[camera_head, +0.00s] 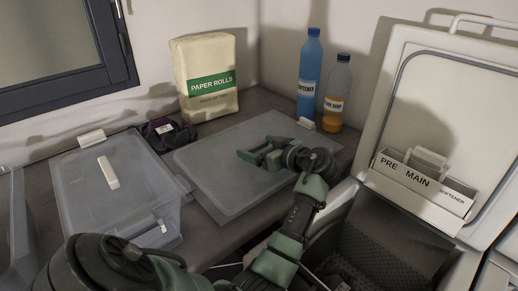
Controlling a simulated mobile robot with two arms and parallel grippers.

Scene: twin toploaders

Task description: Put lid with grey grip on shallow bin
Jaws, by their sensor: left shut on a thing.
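A flat translucent grey lid (215,165) lies roughly level over the counter in the middle of the view. My left gripper (257,158) is over the middle of it, with its green fingers shut on the lid's grip. The fingers hide the grip, so its colour does not show. A deeper translucent bin (150,222) at the left has a lid with a white grip (108,172). My right gripper is not in view.
At the right is an open toploader with a raised lid (448,120) and a labelled drawer (403,178).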

